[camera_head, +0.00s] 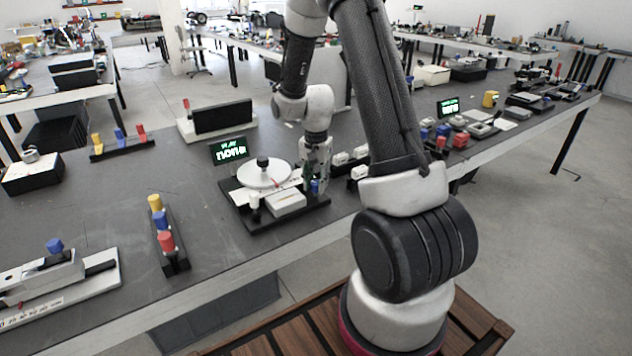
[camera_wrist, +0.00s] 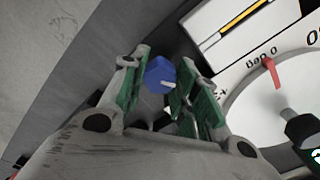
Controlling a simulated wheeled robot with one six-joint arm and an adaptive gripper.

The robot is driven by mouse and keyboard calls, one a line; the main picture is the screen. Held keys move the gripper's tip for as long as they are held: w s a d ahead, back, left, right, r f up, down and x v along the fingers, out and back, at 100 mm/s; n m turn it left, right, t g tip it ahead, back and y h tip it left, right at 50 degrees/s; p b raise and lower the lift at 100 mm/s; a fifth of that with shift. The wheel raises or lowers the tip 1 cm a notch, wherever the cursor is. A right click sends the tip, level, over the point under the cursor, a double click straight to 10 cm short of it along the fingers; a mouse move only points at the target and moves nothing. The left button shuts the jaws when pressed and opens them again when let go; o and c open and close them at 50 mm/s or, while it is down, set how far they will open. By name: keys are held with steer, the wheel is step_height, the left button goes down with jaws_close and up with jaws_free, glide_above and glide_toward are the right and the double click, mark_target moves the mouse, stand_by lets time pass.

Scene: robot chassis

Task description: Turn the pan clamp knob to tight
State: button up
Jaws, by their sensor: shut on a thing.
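The blue knob (camera_head: 315,187) stands at the front right corner of a black-based device (camera_head: 284,226) on the long grey table. In the wrist view the blue knob (camera_wrist: 160,75) sits between the green-padded fingers and has a short white mark on its lower right. My gripper (camera_head: 314,178) points down at this corner and is shut on the knob; its fingers (camera_wrist: 158,88) also show in the wrist view. The fingers partly hide the knob in the head view. The mark's meaning cannot be read.
The device has a white round disc (camera_head: 264,177) with a black centre knob, close beside my gripper, and a red pointer (camera_wrist: 271,72) by a printed scale. A small display (camera_head: 229,150) stands behind it. A colored peg rack (camera_head: 168,238) is to the left, with bare table between.

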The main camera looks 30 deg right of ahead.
mark_target(316, 182)
steer(key=shift+m, duration=0.4)
steer(key=o, duration=1)
steer(key=shift+o, duration=0.2)
step_height(316, 182, up, 12)
